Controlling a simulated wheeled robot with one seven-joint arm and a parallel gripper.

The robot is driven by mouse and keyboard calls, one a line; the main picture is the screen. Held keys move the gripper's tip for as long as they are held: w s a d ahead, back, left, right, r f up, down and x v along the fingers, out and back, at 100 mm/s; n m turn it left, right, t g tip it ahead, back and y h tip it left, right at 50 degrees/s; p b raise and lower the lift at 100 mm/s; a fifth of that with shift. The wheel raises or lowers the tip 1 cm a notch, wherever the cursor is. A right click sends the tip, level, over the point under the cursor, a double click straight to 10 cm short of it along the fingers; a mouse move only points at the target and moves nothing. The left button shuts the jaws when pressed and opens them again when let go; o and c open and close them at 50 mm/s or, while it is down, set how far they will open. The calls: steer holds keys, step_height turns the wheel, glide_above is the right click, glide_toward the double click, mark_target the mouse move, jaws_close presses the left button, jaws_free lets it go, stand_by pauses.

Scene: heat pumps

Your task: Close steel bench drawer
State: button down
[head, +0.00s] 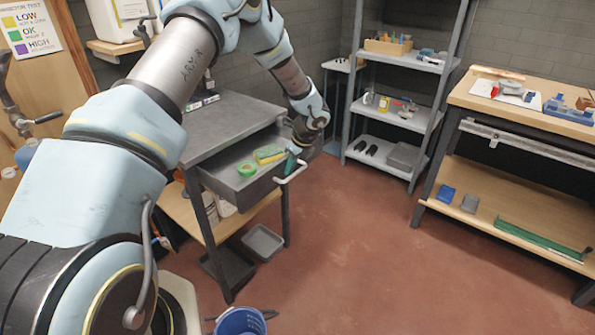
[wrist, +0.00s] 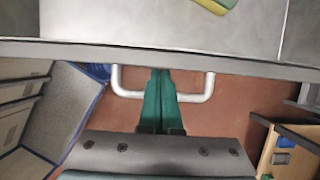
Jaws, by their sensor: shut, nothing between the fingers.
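The steel bench (head: 238,118) stands left of centre in the head view. Its grey drawer (head: 222,177) is pulled open toward the right front. A pale bar handle (head: 292,173) is on the drawer front; it also shows in the wrist view (wrist: 208,88). My gripper (head: 290,163) is at the handle. In the wrist view its green fingers (wrist: 160,80) are together, with tips between the handle's two posts, close to the drawer front (wrist: 250,66). Whether the tips touch the front or the bar cannot be told. A green tape roll (head: 247,169) and a yellow-green item (head: 268,154) lie in the drawer.
A grey shelf rack (head: 405,115) stands at the back and a wooden workbench (head: 515,110) at the right. Under the steel bench are a wooden shelf and grey trays (head: 262,242). A blue bucket (head: 241,321) is at the front. The red floor between is clear.

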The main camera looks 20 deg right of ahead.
glide_above(246, 159)
steer(key=s+d, duration=0.1)
steer(key=shift+s, duration=0.15)
steer(key=shift+w+a+b, duration=0.3)
steer(key=shift+w+a, duration=0.15)
steer(key=shift+w, duration=0.25)
steer(key=shift+r, duration=0.1)
